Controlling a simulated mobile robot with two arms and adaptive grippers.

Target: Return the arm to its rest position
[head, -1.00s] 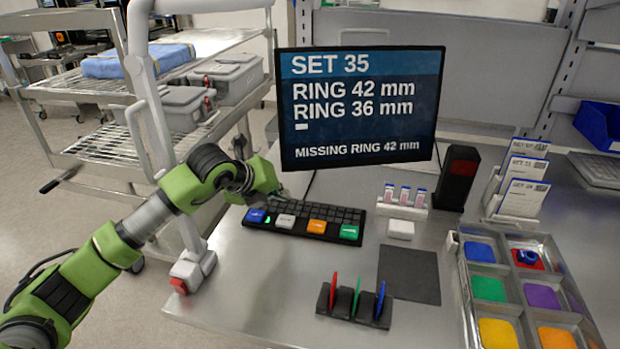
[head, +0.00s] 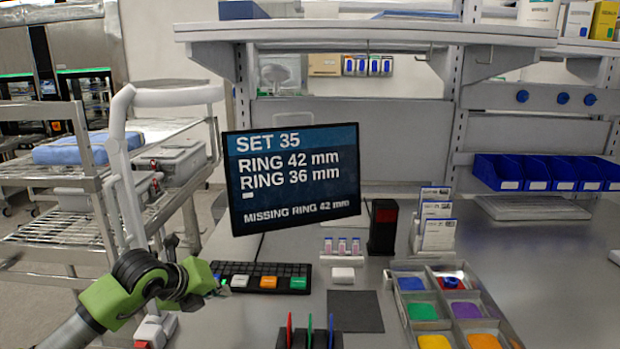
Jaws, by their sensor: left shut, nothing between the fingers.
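My left gripper (head: 222,287) is shut and empty at the left end of the black keyboard (head: 262,269), by its coloured keys. The green left arm (head: 120,297) comes in from the lower left. I cannot tell whether the fingertips touch the keyboard. My right gripper is not in view. The screen (head: 292,178) above the keyboard reads SET 35, RING 42 mm, RING 36 mm and MISSING RING 42 mm.
A sorting tray (head: 455,267) with coloured compartments stands at right; a blue ring (head: 451,282) lies in its red compartment. A dark mat (head: 355,311), a rack with coloured discs (head: 309,340) and a black post (head: 383,228) stand between. A wire cart (head: 62,232) is at left.

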